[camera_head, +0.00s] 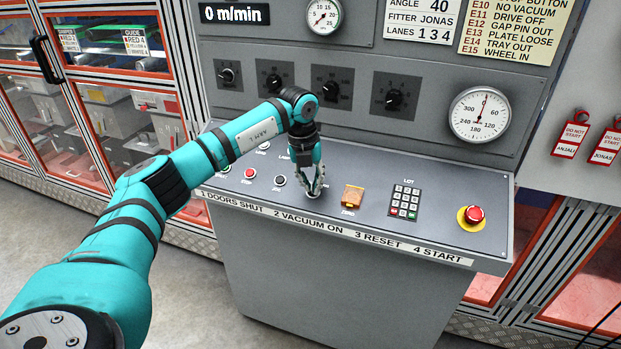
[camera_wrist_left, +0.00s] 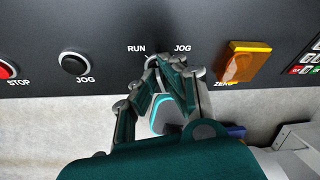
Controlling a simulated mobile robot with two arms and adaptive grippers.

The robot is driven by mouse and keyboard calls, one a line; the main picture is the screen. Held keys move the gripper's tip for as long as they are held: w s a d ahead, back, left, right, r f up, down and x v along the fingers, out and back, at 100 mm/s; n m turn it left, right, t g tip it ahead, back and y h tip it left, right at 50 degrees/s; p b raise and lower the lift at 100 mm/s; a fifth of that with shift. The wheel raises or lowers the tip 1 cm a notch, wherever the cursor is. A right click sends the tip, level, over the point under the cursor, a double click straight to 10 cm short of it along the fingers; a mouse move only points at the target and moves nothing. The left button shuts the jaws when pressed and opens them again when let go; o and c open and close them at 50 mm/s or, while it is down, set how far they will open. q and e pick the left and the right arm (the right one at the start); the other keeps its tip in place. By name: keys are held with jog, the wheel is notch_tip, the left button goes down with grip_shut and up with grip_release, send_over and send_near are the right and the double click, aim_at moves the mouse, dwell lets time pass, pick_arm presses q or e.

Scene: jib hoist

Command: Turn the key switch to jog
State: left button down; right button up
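The key switch (camera_wrist_left: 153,61) sits on the sloping desk between the RUN and JOG labels, and only part of its pale metal ring shows. In the head view it shows as a pale rim (camera_head: 313,196) under the fingertips. My left gripper (camera_head: 314,187) points down right at the switch, and it fills the middle of the left wrist view (camera_wrist_left: 174,68). Its fingers cover the key and its pointer, so I cannot tell which way the key is turned or whether the fingers grip it. My right gripper is in neither view.
Left of the switch are a black JOG button (camera_head: 280,181) and a red STOP button (camera_head: 249,173). Right of it are an orange ZERO cover (camera_head: 352,196), a keypad (camera_head: 405,201) and an emergency stop (camera_head: 473,215). The upright panel with knobs (camera_head: 331,91) rises behind.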

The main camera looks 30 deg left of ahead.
pick_arm(q)
jog(key=m, duration=0.2)
jog(key=m+y, duration=0.1)
jog(key=m, duration=0.1)
jog(key=m+y, duration=0.1)
jog(key=m, duration=0.1)
jog(key=shift+w+d+r+p, duration=0.1)
jog(key=shift+d+p, duration=0.15)
jog(key=shift+p, duration=0.05)
jog(key=m, duration=0.3)
jog(key=m+y, duration=0.1)
jog(key=m, duration=0.2)
jog(key=shift+d+y+b, duration=0.2)
jog(key=shift+y+b, duration=0.1)
jog(key=c, duration=1.5)
grip_release()
jog(key=v, duration=1.2)
